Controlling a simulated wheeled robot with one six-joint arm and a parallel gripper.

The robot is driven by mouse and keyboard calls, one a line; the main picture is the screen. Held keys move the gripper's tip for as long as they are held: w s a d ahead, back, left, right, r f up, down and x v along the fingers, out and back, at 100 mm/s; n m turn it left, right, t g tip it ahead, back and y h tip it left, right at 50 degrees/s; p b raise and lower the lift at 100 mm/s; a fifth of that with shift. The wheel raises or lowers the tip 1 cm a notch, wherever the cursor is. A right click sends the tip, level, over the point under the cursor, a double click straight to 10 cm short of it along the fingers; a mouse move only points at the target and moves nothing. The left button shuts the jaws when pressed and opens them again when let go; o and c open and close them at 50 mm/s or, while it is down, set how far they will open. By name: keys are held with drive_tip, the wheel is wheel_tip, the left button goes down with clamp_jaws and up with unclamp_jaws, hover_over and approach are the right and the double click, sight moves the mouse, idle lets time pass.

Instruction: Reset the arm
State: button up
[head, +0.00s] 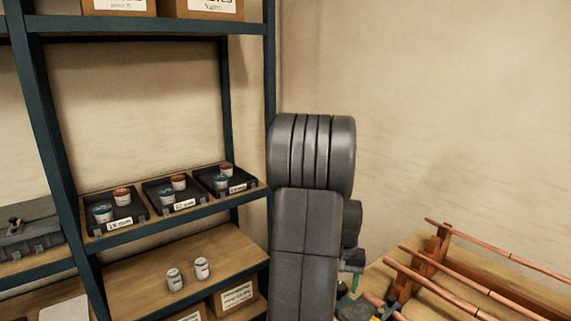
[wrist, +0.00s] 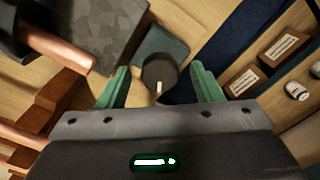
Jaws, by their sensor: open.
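My gripper (wrist: 160,90) shows in the wrist view with its two green fingers wide apart. Nothing is held between them. A dark round object (wrist: 159,73) with a small white mark shows in the gap, below the fingers; I cannot tell what it is. In the head view my grey arm stands upright in the middle and hides part of the bench and the shelf's right side. The gripper is mostly hidden there.
Copper pipes (head: 478,278) rest on a wooden rack (head: 434,250) at the right. At the left, a shelf unit (head: 48,150) holds black trays (head: 128,208) with small tubs and two white containers (head: 202,268). The wall behind is bare.

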wheel_tip(320, 180, up, 14)
wheel_tip(320, 180, down, 14)
drive_tip(key=shift+f, duration=0.1)
drive_tip(key=shift+n, duration=0.3)
drive_tip(key=n+p, duration=0.1)
drive_tip(key=n, duration=0.4)
drive_tip(key=shift+d+n, duration=0.1)
drive_tip(key=shift+n, duration=0.2)
drive_tip(key=n+p, duration=0.1)
drive_tip(key=n, duration=0.4)
drive_tip(key=shift+n, duration=0.3)
wheel_tip(320, 180, up, 8)
drive_tip(key=shift+w+f+b, duration=0.1)
drive_tip(key=shift+b, duration=0.3)
drive_tip(key=shift+r, duration=0.45)
